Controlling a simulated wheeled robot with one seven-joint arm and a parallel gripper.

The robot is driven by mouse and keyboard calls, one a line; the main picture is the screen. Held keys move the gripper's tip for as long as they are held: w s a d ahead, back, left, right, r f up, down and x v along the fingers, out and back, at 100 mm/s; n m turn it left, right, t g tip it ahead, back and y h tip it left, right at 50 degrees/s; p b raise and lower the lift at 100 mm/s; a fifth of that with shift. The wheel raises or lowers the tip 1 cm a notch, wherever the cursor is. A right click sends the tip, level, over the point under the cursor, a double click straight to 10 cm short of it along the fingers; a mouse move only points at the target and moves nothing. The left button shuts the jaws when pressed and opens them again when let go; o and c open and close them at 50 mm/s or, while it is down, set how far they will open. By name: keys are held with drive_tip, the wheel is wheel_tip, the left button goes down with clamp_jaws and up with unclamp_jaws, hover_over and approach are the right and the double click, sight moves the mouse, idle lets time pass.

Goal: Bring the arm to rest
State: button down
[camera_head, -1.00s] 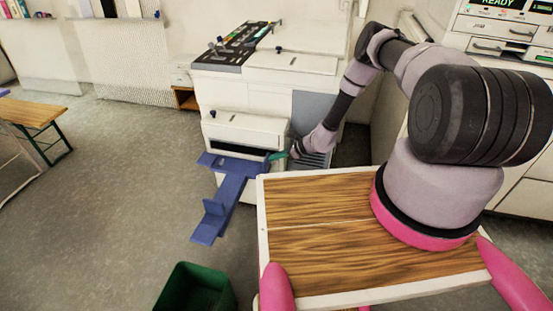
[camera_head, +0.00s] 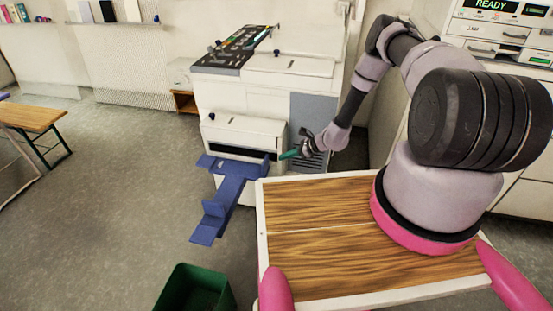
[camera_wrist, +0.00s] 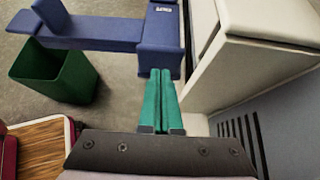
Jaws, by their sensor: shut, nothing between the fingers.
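My gripper (camera_head: 287,155) has green fingers, shut with nothing between them. In the head view it is in front of the white machine (camera_head: 243,100), close to the right end of the blue tray (camera_head: 229,190). The wrist view shows the two green fingers (camera_wrist: 160,98) side by side, pointing at the blue tray's end block (camera_wrist: 158,38). Whether the tips touch the blue block cannot be told. My arm reaches up from its base and bends down to the gripper.
A green bin (camera_head: 194,288) stands on the floor at the front and also shows in the wrist view (camera_wrist: 52,72). A wooden table (camera_head: 32,115) is at the left. White cabinets (camera_head: 500,45) stand at the right.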

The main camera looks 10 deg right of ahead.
drive_tip(key=a+r+v, duration=0.1)
drive_tip(key=v, duration=0.7)
wheel_tip(320, 180, up, 37)
drive_tip(key=n+g+h, duration=0.2)
drive_tip(key=n+h, duration=0.1)
drive_tip(key=n, duration=0.7)
drive_tip(key=s+d+r+n+t+h, duration=0.2)
drive_tip(key=s+r+n, duration=0.2)
drive_tip(key=s+r, duration=0.95)
drive_tip(key=s+d+r+n+t+h, duration=0.3)
drive_tip(key=s+d+r, duration=0.2)
drive_tip(key=s+r, duration=0.5)
drive_tip(key=s, duration=0.4)
drive_tip(key=shift+d+n+t+h, duration=0.2)
drive_tip(key=shift+n+t+h, duration=0.1)
drive_tip(key=shift+r, duration=0.1)
